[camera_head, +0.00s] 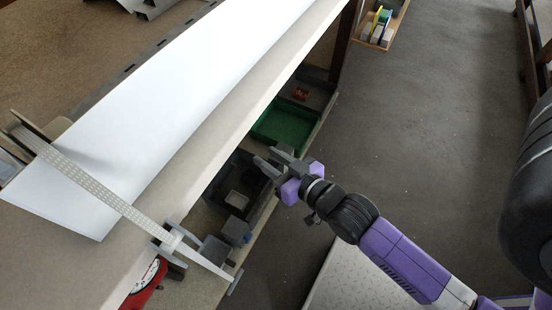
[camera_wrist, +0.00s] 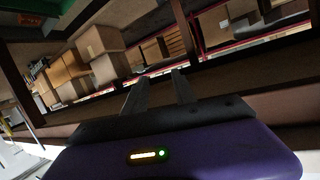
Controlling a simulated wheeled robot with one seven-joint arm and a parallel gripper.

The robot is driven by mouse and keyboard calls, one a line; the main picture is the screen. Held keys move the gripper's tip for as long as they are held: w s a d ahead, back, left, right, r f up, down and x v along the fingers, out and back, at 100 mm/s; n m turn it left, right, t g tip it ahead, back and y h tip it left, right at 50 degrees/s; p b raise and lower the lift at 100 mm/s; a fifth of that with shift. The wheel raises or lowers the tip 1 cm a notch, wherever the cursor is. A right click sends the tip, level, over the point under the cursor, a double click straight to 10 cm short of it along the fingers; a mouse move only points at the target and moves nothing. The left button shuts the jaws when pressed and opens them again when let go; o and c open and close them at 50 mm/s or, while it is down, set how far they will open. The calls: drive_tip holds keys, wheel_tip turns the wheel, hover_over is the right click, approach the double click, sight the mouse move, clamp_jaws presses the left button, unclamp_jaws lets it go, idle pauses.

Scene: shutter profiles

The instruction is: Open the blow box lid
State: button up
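I cannot tell for certain which part is the blow box lid. In the head view a long pale patterned bar (camera_head: 95,188) lies across the white sheet (camera_head: 165,110), with a grey lever-like end (camera_head: 212,262) past the table's front edge. Dark boxes (camera_head: 238,185) sit on a lower shelf beside that edge. My gripper (camera_head: 268,158) is over the shelf, near the dark boxes and up and right of the bar's end. Its two fingers are apart with nothing between them; they also show apart in the wrist view (camera_wrist: 158,88).
A green tray (camera_head: 285,128) lies on the lower shelf beyond my gripper. A red round gauge (camera_head: 148,280) is below the table edge. The wrist view shows cardboard boxes (camera_wrist: 100,40) on shelves. Grey floor to the right is mostly clear.

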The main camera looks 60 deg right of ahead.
drive_tip(key=shift+n+t, duration=0.4)
drive_tip(key=shift+n, duration=0.1)
drive_tip(key=shift+s+a+r+p, duration=0.25)
drive_tip(key=shift+s+a+r, duration=0.3)
drive_tip(key=shift+r, duration=0.25)
drive_tip(key=shift+s+a+r+p, duration=0.2)
drive_tip(key=shift+s+a+r, duration=0.3)
drive_tip(key=shift+r, duration=0.3)
drive_tip(key=s+a+r+n+y+p, duration=0.1)
drive_tip(key=s+a+r+y+p, duration=0.1)
drive_tip(key=s+a+r+p, duration=0.3)
drive_tip(key=s+a+r+n+y+p, duration=0.1)
drive_tip(key=s+a+r+n+p, duration=0.1)
drive_tip(key=s+a+r+p, duration=0.3)
drive_tip(key=s+r+p, duration=0.1)
drive_tip(key=s+r, duration=0.3)
drive_tip(key=r, duration=0.3)
drive_tip(key=shift+s+a+r+n+y, duration=0.2)
drive_tip(key=shift+r+n+y, duration=0.1)
drive_tip(key=shift+y, duration=0.1)
drive_tip(key=shift+s, duration=0.35)
drive_tip(key=shift+c, duration=0.7)
drive_tip(key=shift+s, duration=0.1)
drive_tip(key=c, duration=0.4)
drive_tip(key=shift+f, duration=0.2)
clamp_jaws()
